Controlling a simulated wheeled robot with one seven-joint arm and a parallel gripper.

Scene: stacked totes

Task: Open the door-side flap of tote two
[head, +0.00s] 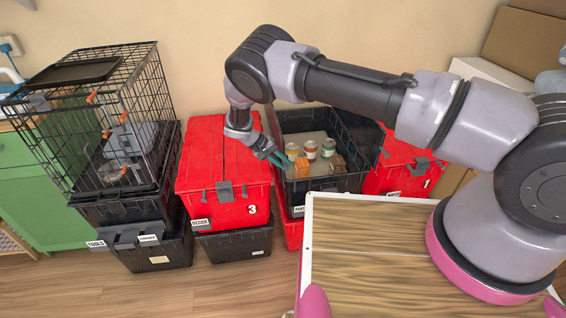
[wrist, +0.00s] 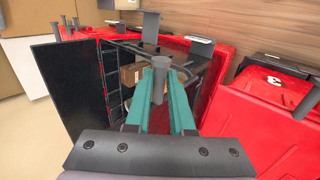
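The open tote (head: 337,183) in the middle stands between red tote 3 and red tote 1. Its number is not readable, so I cannot confirm it is tote two. It has black walls, and jars and small boxes show inside. A dark panel (head: 367,142) stands at its right side; a dark panel also shows at the left of the wrist view (wrist: 72,90). My gripper (head: 280,159), with teal fingers, is at the tote's left edge. In the wrist view a grey post (wrist: 158,85) shows between or just beyond the fingers; contact and finger gap are unclear.
Red tote 3 (head: 222,160) stands closed to the left, and red tote 1 (head: 400,165) to the right, partly behind my arm. A wire cage (head: 105,125) sits on black totes at far left. A wooden-topped surface (head: 370,250) is in front. Floor is clear at front left.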

